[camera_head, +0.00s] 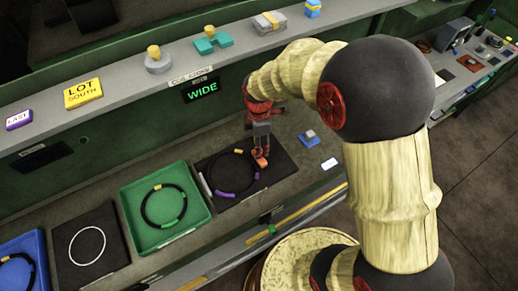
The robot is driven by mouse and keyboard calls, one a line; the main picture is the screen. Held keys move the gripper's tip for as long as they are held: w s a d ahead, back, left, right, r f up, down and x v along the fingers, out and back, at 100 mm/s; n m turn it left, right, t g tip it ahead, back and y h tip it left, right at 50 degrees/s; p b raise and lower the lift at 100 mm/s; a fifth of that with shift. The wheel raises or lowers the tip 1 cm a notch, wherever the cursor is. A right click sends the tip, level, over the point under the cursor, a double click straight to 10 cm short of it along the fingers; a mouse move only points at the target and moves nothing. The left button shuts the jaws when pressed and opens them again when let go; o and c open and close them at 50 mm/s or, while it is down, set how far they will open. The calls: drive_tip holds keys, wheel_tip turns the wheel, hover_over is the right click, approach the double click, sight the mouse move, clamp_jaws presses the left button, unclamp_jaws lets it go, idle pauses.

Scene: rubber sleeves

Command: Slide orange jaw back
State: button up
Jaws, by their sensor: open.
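An orange piece (261,160), which looks like the orange jaw, sits at the right side of a black ring (231,190) on a dark mat (276,180). My gripper (259,148) points down directly over the orange piece, with its fingertips at or just above it. The gripper looks open; whether a finger touches the piece I cannot tell. The gripper partly hides the piece's far side. The ring carries small purple and orange sleeves.
Left of the mat are a green tray (123,203) with a ring, a dark mat (63,227) with a white ring, and a blue tray (39,247). A "WIDE" display (203,90) is behind. My arm covers the right.

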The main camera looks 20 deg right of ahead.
drive_tip(key=shift+f, duration=1.55)
drive_tip(key=shift+c, duration=0.6)
clamp_jaws()
